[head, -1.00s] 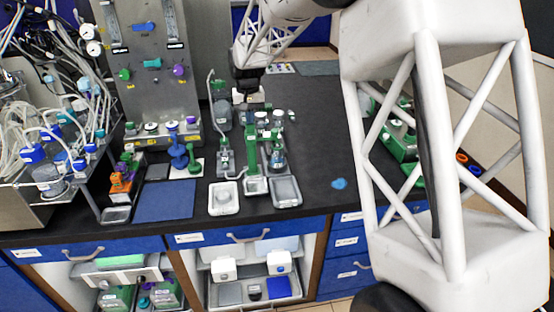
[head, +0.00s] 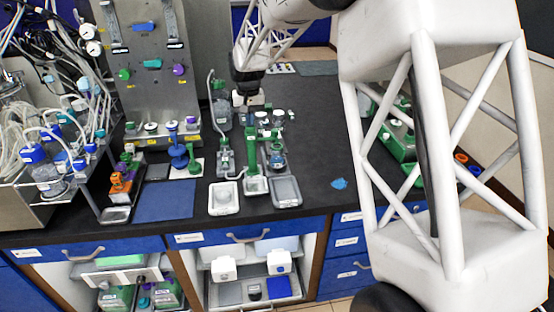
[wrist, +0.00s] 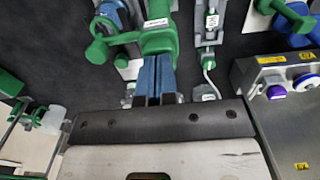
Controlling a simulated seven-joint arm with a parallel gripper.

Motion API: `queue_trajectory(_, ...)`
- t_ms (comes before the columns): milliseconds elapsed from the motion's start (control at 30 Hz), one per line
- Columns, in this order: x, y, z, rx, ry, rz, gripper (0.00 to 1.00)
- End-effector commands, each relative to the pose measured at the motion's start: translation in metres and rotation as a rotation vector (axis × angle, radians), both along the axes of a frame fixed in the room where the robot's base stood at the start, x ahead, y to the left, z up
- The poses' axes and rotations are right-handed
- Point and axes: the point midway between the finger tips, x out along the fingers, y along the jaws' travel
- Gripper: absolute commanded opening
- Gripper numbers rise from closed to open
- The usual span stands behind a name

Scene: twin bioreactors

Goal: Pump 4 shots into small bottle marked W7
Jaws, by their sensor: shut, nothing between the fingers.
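A tall green pump (head: 251,150) stands on the bench in the middle of the head view. In the wrist view its green top (wrist: 158,40) lies just beyond the blue fingertips, with its spout reaching left; whether they touch is unclear. My gripper (wrist: 155,70) is shut and empty, over the back of the pump group. In the head view my gripper (head: 247,98) is small and partly hidden by its own wrist. A small bottle (head: 277,160) stands to the right of the pump. Its label is too small to read, so I cannot confirm W7.
Trays (head: 224,198) lie in front of the pump group. A grey pump unit (head: 224,160) stands left of it, and blue and green pumps (head: 177,150) further left. A steel panel with knobs (head: 150,70) rises behind. The black bench is bare on the right.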

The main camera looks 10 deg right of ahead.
Motion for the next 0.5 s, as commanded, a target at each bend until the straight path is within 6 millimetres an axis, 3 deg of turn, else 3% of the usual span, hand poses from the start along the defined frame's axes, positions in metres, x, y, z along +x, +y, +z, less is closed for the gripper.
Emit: queue_trajectory(500,0.000,0.000,0.026,0.000,-0.001,0.000,0.00)
